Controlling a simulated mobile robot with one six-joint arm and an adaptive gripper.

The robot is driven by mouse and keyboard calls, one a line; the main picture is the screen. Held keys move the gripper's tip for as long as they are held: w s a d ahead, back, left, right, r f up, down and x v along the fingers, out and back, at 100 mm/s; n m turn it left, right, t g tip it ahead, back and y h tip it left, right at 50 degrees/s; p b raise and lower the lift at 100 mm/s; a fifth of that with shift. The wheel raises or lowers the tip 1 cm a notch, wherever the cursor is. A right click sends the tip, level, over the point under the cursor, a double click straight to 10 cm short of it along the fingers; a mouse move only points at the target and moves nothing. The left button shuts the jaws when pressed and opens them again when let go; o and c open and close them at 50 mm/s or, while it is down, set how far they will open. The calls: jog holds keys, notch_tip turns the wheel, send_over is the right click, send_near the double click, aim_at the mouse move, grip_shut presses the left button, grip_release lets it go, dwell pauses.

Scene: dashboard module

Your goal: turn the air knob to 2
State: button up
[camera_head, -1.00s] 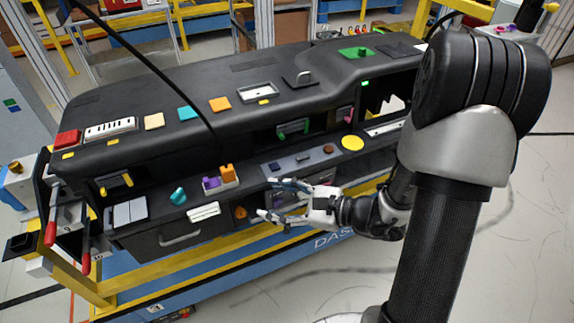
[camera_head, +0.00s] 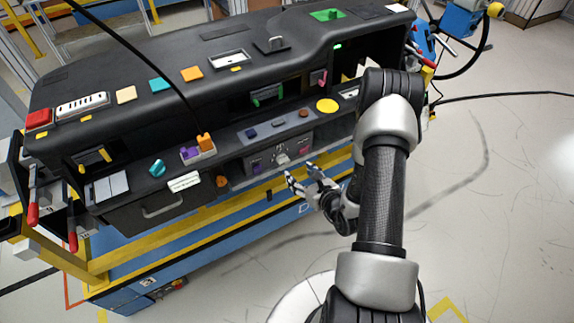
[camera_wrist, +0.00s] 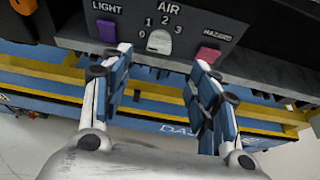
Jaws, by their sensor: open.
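The air knob (camera_wrist: 159,41) is a small pale knob on a grey panel (camera_wrist: 214,22), under the word AIR and ringed by the numbers 0 to 3. I cannot tell which number it points to. It also shows in the head view (camera_head: 282,158) on the front of the dashboard. My gripper (camera_wrist: 162,60) is open and empty, its two blue-padded fingers apart on either side of the knob's line in the wrist view. In the head view my gripper (camera_head: 301,174) is in front of and below the panel, apart from the knob.
A purple LIGHT button (camera_wrist: 107,30) is left of the knob and a pink HAZARD button (camera_wrist: 208,55) is right of it. An orange knob (camera_head: 221,181) sits further left. A yellow rail (camera_head: 240,204) runs below the panel. Open floor lies to the right.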

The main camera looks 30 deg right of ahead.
aim_at(285, 162)
jog(key=b+x, duration=0.1)
jog(key=x, duration=0.9)
jog(key=shift+f+b, duration=0.1)
jog(key=shift+b, duration=0.2)
jog(key=c, duration=1.1)
